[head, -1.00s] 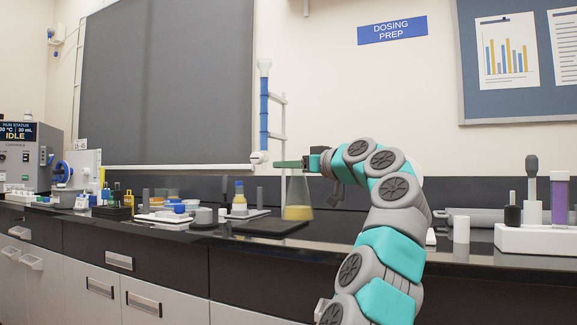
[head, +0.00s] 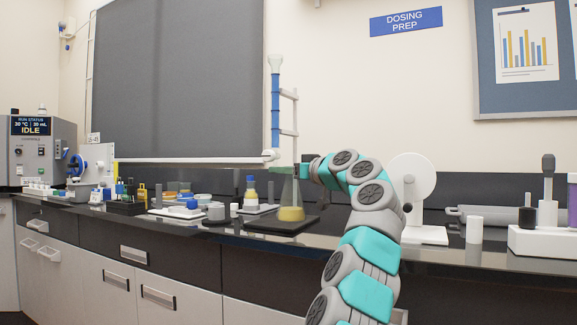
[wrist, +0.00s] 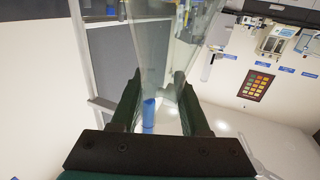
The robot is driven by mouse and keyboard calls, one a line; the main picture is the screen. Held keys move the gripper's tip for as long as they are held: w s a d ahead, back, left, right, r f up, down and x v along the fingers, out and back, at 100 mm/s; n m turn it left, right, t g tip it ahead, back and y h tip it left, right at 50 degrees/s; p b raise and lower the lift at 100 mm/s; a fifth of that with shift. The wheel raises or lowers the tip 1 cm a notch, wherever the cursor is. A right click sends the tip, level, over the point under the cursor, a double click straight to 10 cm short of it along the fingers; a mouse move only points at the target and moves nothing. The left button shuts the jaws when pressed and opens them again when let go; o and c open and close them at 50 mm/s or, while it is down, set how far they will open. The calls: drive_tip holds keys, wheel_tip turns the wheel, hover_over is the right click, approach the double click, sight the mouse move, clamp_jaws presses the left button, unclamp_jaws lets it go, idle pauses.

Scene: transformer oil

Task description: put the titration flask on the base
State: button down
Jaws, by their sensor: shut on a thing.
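The titration flask (head: 291,213) is a clear conical flask with yellow liquid at the bottom. It is upright over the black base (head: 268,228) under the blue burette (head: 275,110). I cannot tell whether its bottom touches the base. My gripper (head: 290,171) is shut on the flask's neck from the right. In the wrist view the clear glass of the flask shows between the two dark fingers of my gripper (wrist: 160,95). The burette's lower end is close to the flask's mouth.
A small flask with a blue and yellow band (head: 250,193) stands on a plate to the left. A grey cup (head: 216,212) is nearby. A white round device (head: 413,190) and a white cylinder (head: 474,229) stand to the right. A grey machine (head: 37,150) is far left.

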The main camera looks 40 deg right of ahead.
drive_tip(key=w+f+p, duration=0.1)
drive_tip(key=w+p, duration=0.3)
drive_tip(key=w, duration=0.4)
drive_tip(key=shift+d+f+p, duration=0.2)
drive_tip(key=shift+d+p, duration=0.2)
drive_tip(key=shift+f+b, duration=0.4)
drive_tip(key=shift+b, duration=0.05)
idle(0.4)
unclamp_jaws()
idle(0.5)
drive_tip(key=s+b, duration=0.1)
drive_tip(key=s, duration=0.3)
drive_tip(key=s+b, duration=0.2)
drive_tip(key=s, duration=0.1)
drive_tip(key=shift+s+d, duration=0.2)
drive_tip(key=shift+s, duration=0.2)
